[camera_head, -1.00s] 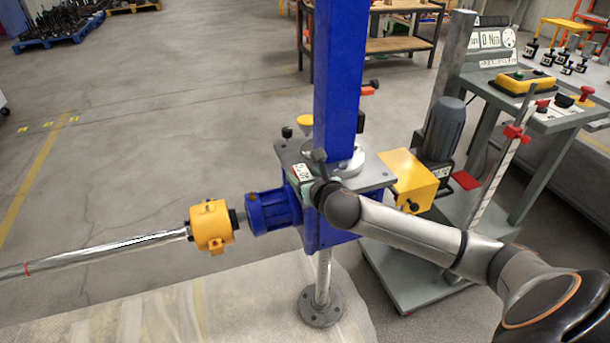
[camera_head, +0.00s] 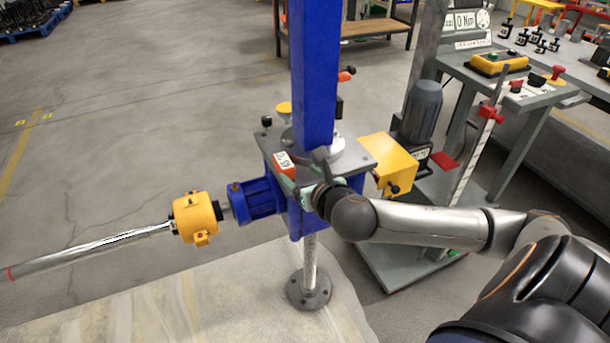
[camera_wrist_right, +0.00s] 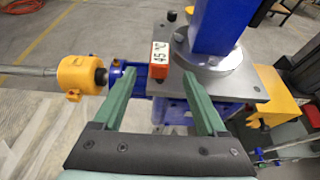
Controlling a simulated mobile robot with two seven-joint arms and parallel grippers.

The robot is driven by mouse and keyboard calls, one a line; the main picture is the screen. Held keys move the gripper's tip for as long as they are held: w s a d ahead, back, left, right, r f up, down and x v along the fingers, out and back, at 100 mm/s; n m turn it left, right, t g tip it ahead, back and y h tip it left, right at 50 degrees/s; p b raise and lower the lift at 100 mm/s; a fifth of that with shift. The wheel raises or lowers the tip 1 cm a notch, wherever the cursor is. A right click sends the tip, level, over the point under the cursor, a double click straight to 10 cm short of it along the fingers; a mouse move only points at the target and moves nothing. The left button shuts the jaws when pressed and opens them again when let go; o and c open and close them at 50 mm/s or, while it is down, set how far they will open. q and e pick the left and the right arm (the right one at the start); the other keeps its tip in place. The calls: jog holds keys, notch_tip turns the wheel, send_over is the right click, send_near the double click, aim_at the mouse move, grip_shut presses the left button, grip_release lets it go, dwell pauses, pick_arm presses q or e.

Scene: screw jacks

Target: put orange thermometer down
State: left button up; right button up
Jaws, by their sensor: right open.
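The orange thermometer (camera_head: 284,162) has a white display and sits at the left edge of the grey top plate (camera_head: 362,165) of the blue screw jack. In the right wrist view the thermometer (camera_wrist_right: 160,62) shows a reading of about 45 °C. It stands just beyond and between the green fingertips. My right gripper (camera_head: 301,182) is open, with its fingers spread apart in the wrist view (camera_wrist_right: 157,80). I cannot tell whether a finger touches the thermometer. My left gripper is not in view.
A blue column (camera_head: 316,75) rises from the plate. A blue motor (camera_head: 252,201) and yellow coupling (camera_head: 196,217) lie left on a shiny shaft. A yellow box (camera_head: 388,160) is at the right. A grey test stand (camera_head: 425,112) stands behind. Open floor lies left.

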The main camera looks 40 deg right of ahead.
jog(key=s+a+f+m+g+y, duration=0.1)
jog(key=s+a+f+m+y, duration=0.1)
jog(key=s+a+f+m, duration=0.3)
jog(key=s+a+f+m+g+y, duration=0.1)
jog(key=s+a+f+m, duration=0.4)
jog(key=f+m, duration=0.7)
jog(key=s+a+f+m+g+y, duration=0.1)
jog(key=s+a+f+m, duration=0.5)
jog(key=m, duration=0.8)
notch_tip(320, 180, down, 4)
jog(key=shift+s+r+g+y, duration=0.2)
jog(key=shift+s+g+y, duration=0.2)
jog(key=shift+s+y, duration=0.55)
dwell(2.2)
